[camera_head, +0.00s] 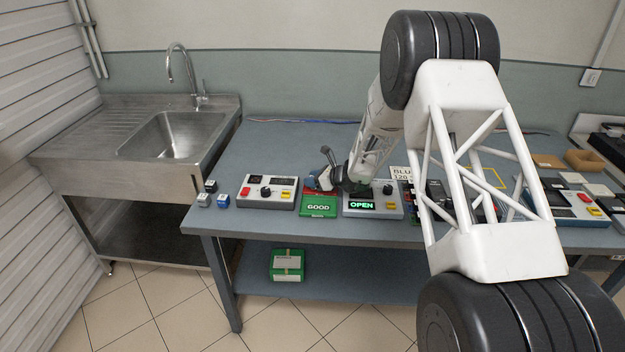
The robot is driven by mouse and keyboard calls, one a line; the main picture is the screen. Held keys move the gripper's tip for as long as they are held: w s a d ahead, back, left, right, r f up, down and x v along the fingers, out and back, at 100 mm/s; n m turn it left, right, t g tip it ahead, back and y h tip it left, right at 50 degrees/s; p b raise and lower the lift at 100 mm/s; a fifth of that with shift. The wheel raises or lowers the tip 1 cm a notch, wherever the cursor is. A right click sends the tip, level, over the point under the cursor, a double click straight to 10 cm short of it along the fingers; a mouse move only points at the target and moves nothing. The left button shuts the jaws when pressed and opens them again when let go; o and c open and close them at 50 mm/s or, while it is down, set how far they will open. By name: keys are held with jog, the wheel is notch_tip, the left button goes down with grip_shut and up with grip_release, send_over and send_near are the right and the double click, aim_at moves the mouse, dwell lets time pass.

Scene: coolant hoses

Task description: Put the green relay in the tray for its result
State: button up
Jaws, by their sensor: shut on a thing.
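My gripper (322,181) hangs low over the bench, just behind the green tray marked GOOD (318,209). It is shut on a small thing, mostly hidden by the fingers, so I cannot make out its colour. I see no green relay clearly. A red surface (319,194) shows between the gripper and the green tray; its marking is hidden. To the right, a grey tester (388,205) has a screen (361,206) reading OPEN in green letters.
Left of the trays is another grey box with a red button (267,191). Small blue (222,201), black (210,186) and pale (204,200) cubes stand at the bench's left end. My arm hides much of the bench's right half. A green box (287,265) lies on the lower shelf.

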jog(key=o, duration=1)
jog(key=shift+f, duration=0.1)
jog(key=shift+d+r, duration=0.1)
jog(key=shift+r, duration=0.1)
jog(key=shift+s+d+r, duration=0.2)
jog(key=shift+d+r, duration=0.05)
jog(key=shift+d, duration=0.3)
jog(key=v, duration=1)
jog(key=shift+s+d, duration=0.15)
jog(key=shift+d, duration=0.1)
jog(key=shift+r, duration=0.1)
